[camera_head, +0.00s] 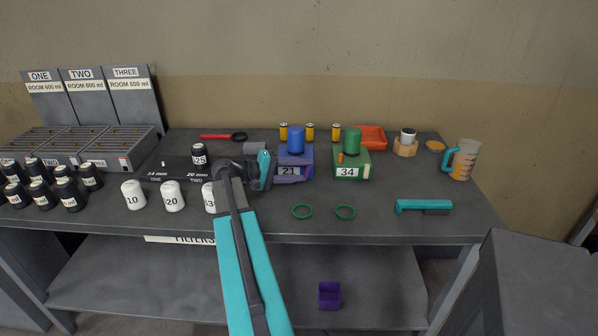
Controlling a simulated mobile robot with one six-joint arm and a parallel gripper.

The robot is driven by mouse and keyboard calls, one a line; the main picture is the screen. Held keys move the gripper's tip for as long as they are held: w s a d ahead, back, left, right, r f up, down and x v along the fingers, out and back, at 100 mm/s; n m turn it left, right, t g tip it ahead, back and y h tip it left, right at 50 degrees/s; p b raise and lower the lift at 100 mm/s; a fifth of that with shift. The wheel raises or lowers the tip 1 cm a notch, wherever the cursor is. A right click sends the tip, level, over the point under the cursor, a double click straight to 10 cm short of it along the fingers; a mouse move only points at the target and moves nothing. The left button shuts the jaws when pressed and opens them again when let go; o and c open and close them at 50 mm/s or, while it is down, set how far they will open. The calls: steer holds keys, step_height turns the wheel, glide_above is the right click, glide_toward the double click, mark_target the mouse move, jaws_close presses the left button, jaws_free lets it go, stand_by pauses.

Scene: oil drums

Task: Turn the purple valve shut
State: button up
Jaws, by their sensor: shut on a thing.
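The purple valve (284,179) is at the left front of this stand, small and partly hidden by my gripper. My gripper (271,171), with teal fingers, reaches in from the left and is shut on the purple valve. The valve's exact angle is too small to tell.
A green drum (352,141) on a green stand (350,164) labelled 34 is close on the right. White bottles (172,196) stand left of my arm. A measuring jug (465,160) stands at the right end.

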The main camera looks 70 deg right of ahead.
steer(key=o, duration=1)
steer(key=shift+r, duration=0.15)
steer(key=shift+w+a, duration=0.35)
steer(key=shift+w, duration=0.05)
steer(key=shift+b+v, duration=0.8)
steer(key=shift+v, duration=2.4)
steer(key=shift+c, duration=0.3)
